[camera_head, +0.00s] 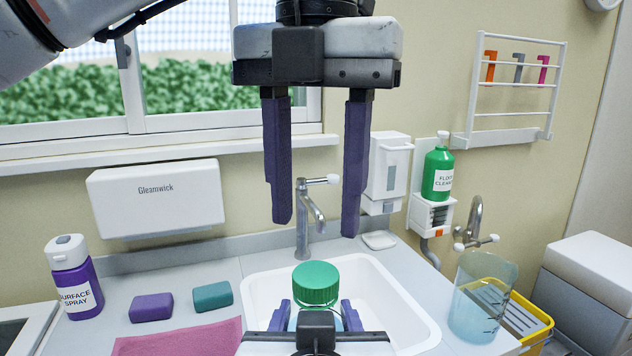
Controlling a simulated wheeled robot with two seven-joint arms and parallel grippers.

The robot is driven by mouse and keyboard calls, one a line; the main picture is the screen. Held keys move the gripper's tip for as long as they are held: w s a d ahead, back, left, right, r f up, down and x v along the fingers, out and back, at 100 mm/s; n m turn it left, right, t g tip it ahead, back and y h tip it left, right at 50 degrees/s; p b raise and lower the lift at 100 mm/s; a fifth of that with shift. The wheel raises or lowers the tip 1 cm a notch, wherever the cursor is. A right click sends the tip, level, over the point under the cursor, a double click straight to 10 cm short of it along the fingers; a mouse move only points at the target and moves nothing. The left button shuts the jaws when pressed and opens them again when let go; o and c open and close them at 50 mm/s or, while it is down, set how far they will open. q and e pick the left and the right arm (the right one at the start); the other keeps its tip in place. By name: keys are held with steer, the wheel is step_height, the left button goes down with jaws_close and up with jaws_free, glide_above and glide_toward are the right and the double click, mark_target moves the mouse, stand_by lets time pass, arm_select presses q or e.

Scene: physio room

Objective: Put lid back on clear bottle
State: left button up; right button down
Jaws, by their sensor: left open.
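A ribbed green lid (316,283) shows over the sink, upright, at the top of a clear bottle with a pale blue tint (317,311). I cannot tell whether the lid is fully seated. Most of the bottle is hidden behind my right gripper (317,312), whose purple fingers stand on both sides of it and appear shut on it. My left gripper (318,228) hangs down from the top of the view. Its two long purple fingers are wide apart and empty, above the lid and apart from it.
A white sink (415,325) with a tap (308,215) lies behind the bottle. A purple surface spray bottle (72,278), two sponges (151,307) and a pink cloth (180,340) are at left. A clear jug (480,300) and yellow caddy (532,325) are at right.

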mark_target(315, 272)
arm_select(q)
steer(key=n, duration=0.4)
steer(key=shift+r+n, duration=0.15)
steer(key=shift+n, duration=0.15)
steer(key=n, duration=0.4)
steer(key=shift+r, duration=0.15)
steer(key=n, duration=0.4)
steer(key=shift+r+n, duration=0.1)
steer(key=shift+n, duration=0.2)
steer(key=n, duration=0.4)
steer(key=shift+r, duration=0.1)
steer(key=shift+f, duration=4)
